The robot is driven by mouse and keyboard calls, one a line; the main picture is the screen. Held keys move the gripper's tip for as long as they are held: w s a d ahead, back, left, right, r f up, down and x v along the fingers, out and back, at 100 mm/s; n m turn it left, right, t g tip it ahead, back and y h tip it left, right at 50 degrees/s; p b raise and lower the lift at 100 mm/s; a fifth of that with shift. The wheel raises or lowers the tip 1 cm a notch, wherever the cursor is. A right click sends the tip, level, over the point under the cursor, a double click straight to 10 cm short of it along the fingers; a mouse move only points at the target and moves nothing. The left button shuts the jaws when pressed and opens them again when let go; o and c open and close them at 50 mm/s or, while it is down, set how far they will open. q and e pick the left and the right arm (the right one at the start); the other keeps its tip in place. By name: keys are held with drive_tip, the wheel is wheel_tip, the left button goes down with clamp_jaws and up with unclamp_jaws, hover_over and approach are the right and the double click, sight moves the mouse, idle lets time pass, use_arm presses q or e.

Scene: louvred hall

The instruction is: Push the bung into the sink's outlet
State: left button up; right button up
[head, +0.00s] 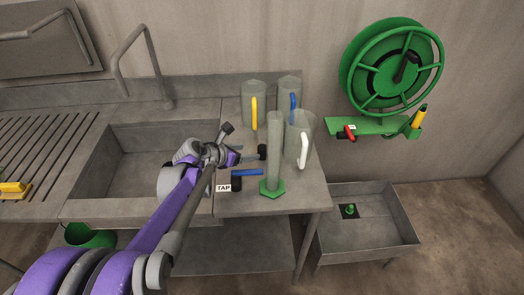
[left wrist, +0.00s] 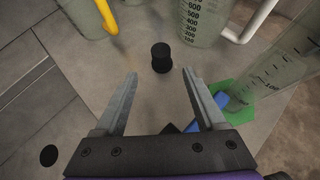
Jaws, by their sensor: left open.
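The bung, a small black cylinder, stands upright on the worktop in the left wrist view (left wrist: 161,59); it shows small in the head view (head: 262,151). My left gripper (left wrist: 160,74) is open. Its two grey fingers point toward the bung, which is just beyond the tips and between their lines, not gripped. The sink (head: 130,168) is left of the gripper in the head view, and my arm crosses its right side. The outlet, a dark round hole (left wrist: 48,157), shows at lower left in the left wrist view; my arm hides it in the head view. My right gripper is out of view.
Jugs with yellow (head: 254,113), blue (head: 292,107) and white handles (head: 303,150) stand behind and right of the bung. A tall cylinder on a green base (head: 272,187) and a blue-handled tool (head: 247,172) are close by. A TAP label (head: 223,187) is near the edge.

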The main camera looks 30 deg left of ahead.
sight(259, 151)
use_arm(q)
drive_tip(key=b+x, duration=0.3)
drive_tip(key=x, duration=0.4)
drive_tip(key=shift+w+d+f, duration=0.15)
drive_tip(key=shift+d+f, duration=0.05)
drive_tip(key=shift+f, duration=0.05)
drive_tip(key=shift+b+x, duration=0.6)
drive_tip(key=shift+x, duration=0.55)
drive_tip(key=shift+r, duration=0.1)
clamp_jaws()
idle(0.5)
